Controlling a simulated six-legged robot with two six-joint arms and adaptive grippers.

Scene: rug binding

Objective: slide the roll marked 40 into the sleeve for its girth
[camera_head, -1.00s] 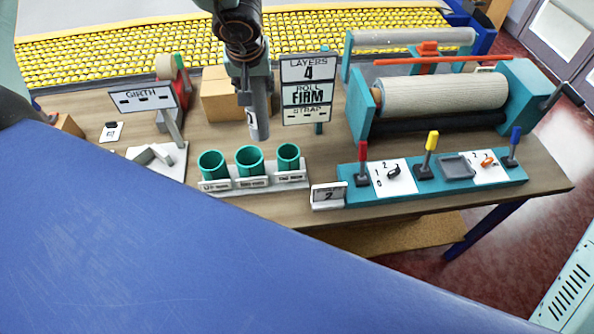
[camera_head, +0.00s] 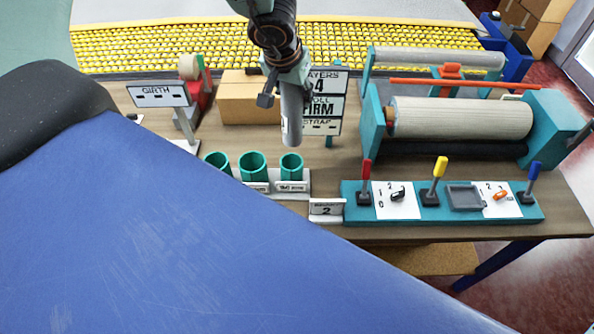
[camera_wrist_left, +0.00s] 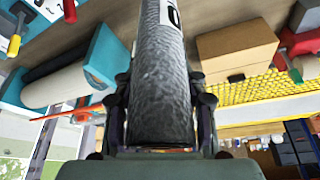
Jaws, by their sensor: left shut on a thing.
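My left gripper (camera_head: 288,80) is shut on the upper end of a grey roll (camera_head: 292,118). The roll hangs nearly upright, with its lower end just above and behind the right green sleeve (camera_head: 291,166) in the picture. A small part of its white label shows, but I cannot read its number. In the left wrist view the roll (camera_wrist_left: 160,80) sits between the two fingers (camera_wrist_left: 160,110). The middle sleeve (camera_head: 252,168) and left sleeve (camera_head: 217,162) stand beside the right one, with open tops. Their labels are too small or partly hidden to read. My right gripper is not in view.
A GIRTH sign (camera_head: 159,96) stands left. A cardboard box (camera_head: 248,98) and a LAYERS 4, ROLL FIRM sign (camera_head: 322,103) stand behind the roll. A teal lever panel (camera_head: 410,212) and a rolling machine (camera_head: 545,120) are on the right.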

